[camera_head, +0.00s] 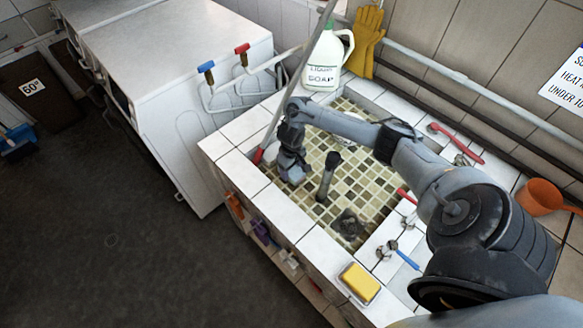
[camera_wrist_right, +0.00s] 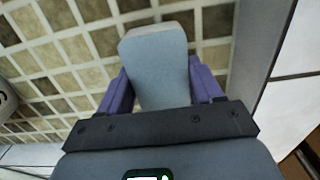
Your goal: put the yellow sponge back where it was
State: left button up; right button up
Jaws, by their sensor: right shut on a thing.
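The yellow sponge (camera_head: 361,281) lies in a small pale dish (camera_head: 344,279) on the white-tiled front rim of the sink, at the lower middle of the head view. My right gripper (camera_head: 292,176) points down inside the basin near its left wall, well away from the sponge. In the right wrist view, its purple fingers (camera_wrist_right: 158,88) are shut on a pale grey-blue block (camera_wrist_right: 155,60). The block is not yellow, and I cannot tell what it is. The sponge does not show in the wrist view. My left gripper is not in view.
A dark upright pipe (camera_head: 328,177) stands in the mosaic basin (camera_head: 345,190) right of my gripper. A long grey pole (camera_head: 290,85) leans across the left rim. A soap jug (camera_head: 322,62) and yellow gloves (camera_head: 367,38) are behind. A blue-handled tool (camera_head: 404,256) lies near the sponge.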

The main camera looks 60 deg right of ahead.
jog(key=o, duration=0.9)
jog(key=shift+f, duration=0.1)
jog(key=shift+o, duration=0.2)
